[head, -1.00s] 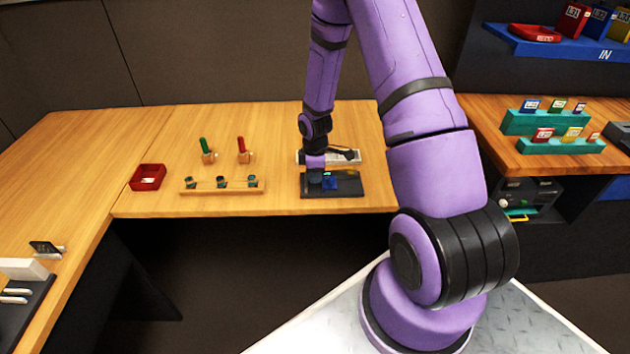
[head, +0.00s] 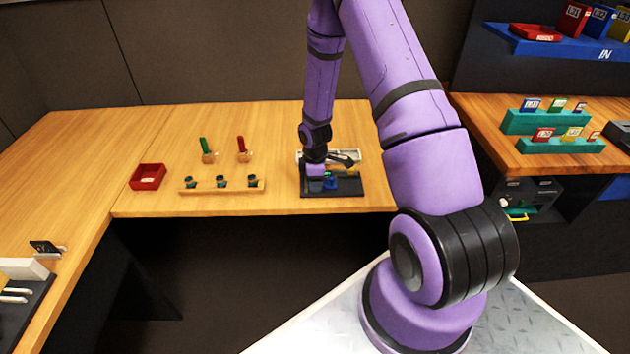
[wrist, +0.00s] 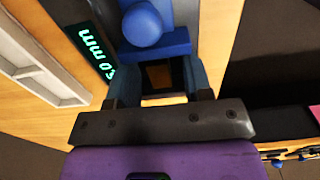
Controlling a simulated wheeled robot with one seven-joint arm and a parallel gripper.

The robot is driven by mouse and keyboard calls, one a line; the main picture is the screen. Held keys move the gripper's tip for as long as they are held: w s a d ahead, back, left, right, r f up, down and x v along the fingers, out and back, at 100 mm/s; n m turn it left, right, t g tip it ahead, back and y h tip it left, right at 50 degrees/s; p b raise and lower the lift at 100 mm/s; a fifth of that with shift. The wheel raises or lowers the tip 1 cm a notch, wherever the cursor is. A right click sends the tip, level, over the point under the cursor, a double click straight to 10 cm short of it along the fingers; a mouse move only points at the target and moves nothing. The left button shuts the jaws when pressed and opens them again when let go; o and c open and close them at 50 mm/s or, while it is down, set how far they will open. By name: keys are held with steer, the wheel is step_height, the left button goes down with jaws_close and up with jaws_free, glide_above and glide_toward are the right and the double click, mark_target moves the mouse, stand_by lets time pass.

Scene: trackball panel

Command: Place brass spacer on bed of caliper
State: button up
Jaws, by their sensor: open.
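My gripper (head: 316,187) is low over the left part of the dark base. In the wrist view my gripper (wrist: 161,85) is open, its two fingers either side of a brownish-orange patch. I cannot tell whether that patch is the brass spacer or a surface behind. A small yellow item (head: 352,172) is right of the caliper.
A white tray (head: 352,155) lies behind the caliper. To the left are a wooden rack (head: 205,187), a red bin (head: 148,177), and green-handled (head: 206,147) and red-handled (head: 243,147) tools. Bare desk separates the rack from the dark base.

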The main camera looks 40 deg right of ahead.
steer(key=s+a+r+m+t, duration=0.1)
steer(key=s+a+r+m, duration=0.15)
steer(key=r, duration=0.95)
steer(key=s+a+r+m+t+h, duration=0.1)
steer(key=s+a+r, duration=0.15)
steer(key=r, duration=0.95)
steer(key=s+a+r+m, duration=0.2)
steer(key=s+r, duration=0.1)
steer(key=r, duration=0.9)
steer(key=s+a+r+m+t, duration=0.1)
steer(key=s+a+r+m, duration=0.1)
steer(key=s+r, duration=0.3)
steer(key=s+a+r+m+t+y, duration=0.1)
steer(key=s+r, duration=0.5)
steer(key=s, duration=0.7)
steer(key=a+m+t, duration=0.1)
steer(key=a+m, duration=0.1)
steer(key=a, duration=0.1)
steer(key=shift+s+r+m, duration=0.25)
steer(key=shift+s+m, duration=0.05)
steer(key=shift+m, duration=0.05)
